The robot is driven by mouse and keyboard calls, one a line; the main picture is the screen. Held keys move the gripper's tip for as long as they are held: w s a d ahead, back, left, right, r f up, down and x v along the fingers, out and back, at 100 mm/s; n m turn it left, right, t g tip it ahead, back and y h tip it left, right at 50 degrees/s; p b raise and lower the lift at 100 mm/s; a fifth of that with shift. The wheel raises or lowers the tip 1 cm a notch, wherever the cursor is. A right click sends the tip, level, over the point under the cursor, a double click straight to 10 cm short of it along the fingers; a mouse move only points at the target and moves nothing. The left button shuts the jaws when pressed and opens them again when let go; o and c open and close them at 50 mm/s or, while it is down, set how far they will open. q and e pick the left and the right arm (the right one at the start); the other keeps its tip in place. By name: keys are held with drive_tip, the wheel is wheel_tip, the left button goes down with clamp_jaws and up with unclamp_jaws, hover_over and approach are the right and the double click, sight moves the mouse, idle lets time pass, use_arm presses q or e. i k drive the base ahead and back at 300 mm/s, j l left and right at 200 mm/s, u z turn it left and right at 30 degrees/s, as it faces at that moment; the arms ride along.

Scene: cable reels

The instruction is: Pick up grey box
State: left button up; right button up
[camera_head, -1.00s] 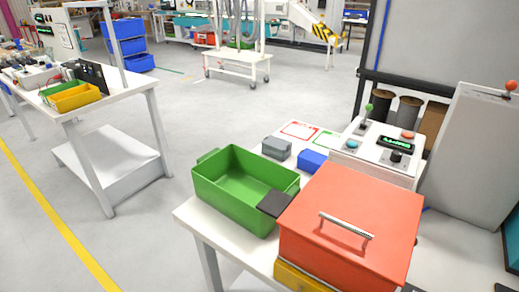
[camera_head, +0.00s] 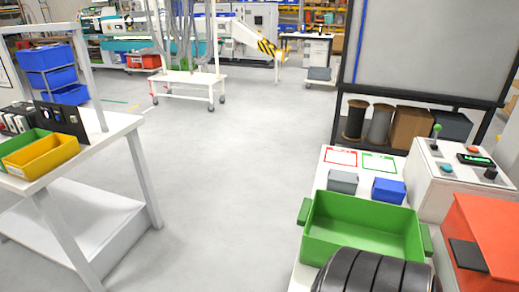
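The small grey box (camera_head: 343,182) sits on the white table (camera_head: 308,243), just behind the green bin and left of a small blue box (camera_head: 388,190). A gap separates the two boxes. The grey box stands upright and its top and front are visible. Neither of my grippers can be made out in the head view.
The open green bin (camera_head: 358,240) looks empty. A black ribbed shape (camera_head: 372,272) covers its front. A red box (camera_head: 488,226) and a control panel (camera_head: 461,162) are at right. Red and green outlined cards lie behind the boxes. Open floor lies left, before another white table (camera_head: 112,128).

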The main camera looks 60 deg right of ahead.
sight(350, 190)
drive_tip(key=i+j, duration=0.1)
drive_tip(key=i, duration=0.4)
drive_tip(key=i+j+z, duration=0.15)
drive_tip(key=i, duration=0.3)
drive_tip(key=i+l+z, duration=0.1)
drive_tip(key=z, duration=0.3)
drive_tip(key=i+z, duration=0.6)
drive_tip(key=z, duration=0.2)
drive_tip(key=i+j+z, duration=0.1)
drive_tip(key=z, duration=0.3)
drive_tip(key=i+j+z, duration=0.2)
drive_tip(key=z, duration=0.2)
drive_tip(key=i, duration=0.1)
